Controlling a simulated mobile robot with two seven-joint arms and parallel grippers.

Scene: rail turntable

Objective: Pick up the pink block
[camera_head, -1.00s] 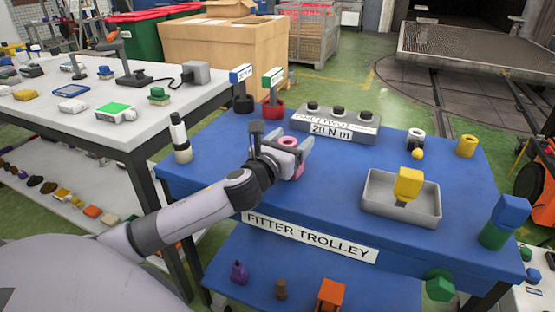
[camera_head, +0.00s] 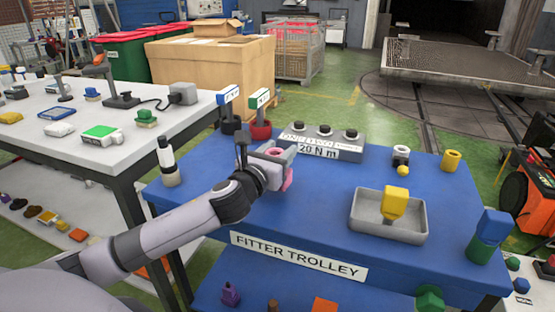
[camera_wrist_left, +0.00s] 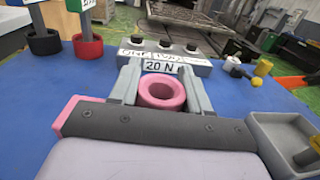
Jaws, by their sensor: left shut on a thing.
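The pink block (camera_wrist_left: 162,92) looks like a thick ring with a round hole in the left wrist view. It sits between the two grey fingers of my left gripper (camera_wrist_left: 164,88), which is shut on it. In the head view the pink block (camera_head: 275,153) is partly hidden by my left gripper (camera_head: 280,158), above the left half of the blue fitter trolley (camera_head: 320,210). I cannot tell how far it is off the surface. Another pink patch shows at the left edge of the gripper body in the wrist view. My right gripper is not in view.
A grey socket box (camera_head: 325,140) marked 20 N m stands behind the gripper. Red (camera_head: 261,129) and dark (camera_head: 230,124) flag holders and a black-and-white bottle (camera_head: 167,160) stand left. Blue surface between is clear.

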